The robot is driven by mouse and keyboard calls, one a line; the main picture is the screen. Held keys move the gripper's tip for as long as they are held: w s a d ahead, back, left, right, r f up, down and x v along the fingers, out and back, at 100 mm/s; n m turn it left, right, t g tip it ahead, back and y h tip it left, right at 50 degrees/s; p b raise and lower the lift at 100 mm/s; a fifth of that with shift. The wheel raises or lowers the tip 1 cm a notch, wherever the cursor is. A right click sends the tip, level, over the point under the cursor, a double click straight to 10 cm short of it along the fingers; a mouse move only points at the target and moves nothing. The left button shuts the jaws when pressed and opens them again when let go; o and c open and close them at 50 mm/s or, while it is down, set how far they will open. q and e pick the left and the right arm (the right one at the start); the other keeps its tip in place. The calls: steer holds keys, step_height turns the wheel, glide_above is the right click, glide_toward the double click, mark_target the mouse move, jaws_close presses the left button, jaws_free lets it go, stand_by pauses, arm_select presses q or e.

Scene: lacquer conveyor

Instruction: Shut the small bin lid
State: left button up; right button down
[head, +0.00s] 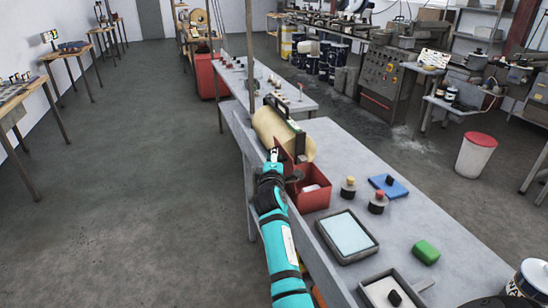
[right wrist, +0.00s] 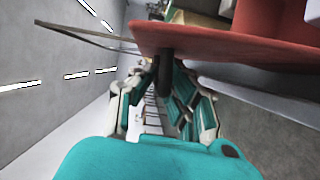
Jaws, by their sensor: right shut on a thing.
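The small red bin (head: 309,200) stands on the near grey bench with something white inside. Its red lid (head: 282,158) is raised, standing steeply at the bin's far left side. In the right wrist view the red lid (right wrist: 235,42) spans the top right, with a dark tab below its edge. My right gripper (head: 273,155) is at the lid's left edge, shut on it. In the right wrist view the right gripper's fingers (right wrist: 163,85) meet around the dark tab; the exact contact is hard to see. My left gripper is not in view.
A cream roll (head: 268,128) in a dark holder stands just behind the lid. Open floor lies left of the bench.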

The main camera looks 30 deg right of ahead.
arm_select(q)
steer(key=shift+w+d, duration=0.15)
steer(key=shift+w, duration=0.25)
